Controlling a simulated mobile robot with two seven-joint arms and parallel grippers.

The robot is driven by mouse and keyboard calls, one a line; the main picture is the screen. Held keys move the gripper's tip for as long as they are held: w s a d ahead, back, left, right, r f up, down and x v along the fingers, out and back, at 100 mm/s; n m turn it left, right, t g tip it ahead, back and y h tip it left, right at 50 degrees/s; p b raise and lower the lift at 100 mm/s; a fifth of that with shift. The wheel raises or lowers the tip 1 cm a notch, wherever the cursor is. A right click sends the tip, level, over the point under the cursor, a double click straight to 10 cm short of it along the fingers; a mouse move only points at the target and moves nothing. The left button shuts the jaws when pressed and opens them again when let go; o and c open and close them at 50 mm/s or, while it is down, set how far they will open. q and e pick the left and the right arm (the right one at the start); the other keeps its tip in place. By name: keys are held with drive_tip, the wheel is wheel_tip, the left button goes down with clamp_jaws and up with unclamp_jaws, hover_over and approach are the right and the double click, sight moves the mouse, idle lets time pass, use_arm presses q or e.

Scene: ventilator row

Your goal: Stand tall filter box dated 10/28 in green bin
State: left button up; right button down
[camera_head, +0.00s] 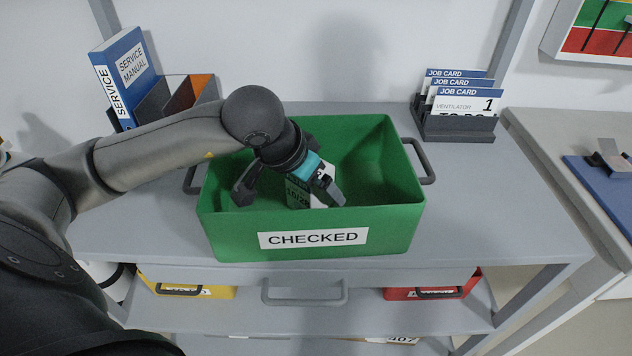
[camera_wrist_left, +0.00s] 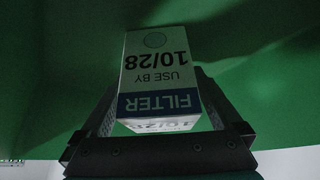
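The filter box (camera_wrist_left: 157,70) is white with a dark blue FILTER band and reads USE BY 10/28. In the head view it (camera_head: 298,194) is inside the green bin (camera_head: 240,240), which is labelled CHECKED. My left gripper (camera_head: 290,190) reaches down into the bin from above, with its fingers spread on either side of the box. A gap shows between one finger and the box, and the left wrist view also shows the fingers (camera_wrist_left: 158,110) apart around it. The base of the box is hidden, so its contact with the bin floor cannot be seen. My right gripper is not in view.
A job card holder (camera_head: 455,125) stands behind the bin at right, and a service manual (camera_head: 126,75) stands at back left. A yellow bin (camera_head: 185,283) and a red bin (camera_head: 432,287) sit below. The bin's right half and the tabletop right of it are clear.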

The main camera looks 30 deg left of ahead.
use_arm(q)
drive_tip(key=shift+r, duration=0.1)
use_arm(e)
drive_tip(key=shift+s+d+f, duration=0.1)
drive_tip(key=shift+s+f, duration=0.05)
use_arm(q)
drive_tip(key=shift+r, duration=0.1)
drive_tip(key=p+v, duration=0.9)
drive_tip(key=v, duration=0.3)
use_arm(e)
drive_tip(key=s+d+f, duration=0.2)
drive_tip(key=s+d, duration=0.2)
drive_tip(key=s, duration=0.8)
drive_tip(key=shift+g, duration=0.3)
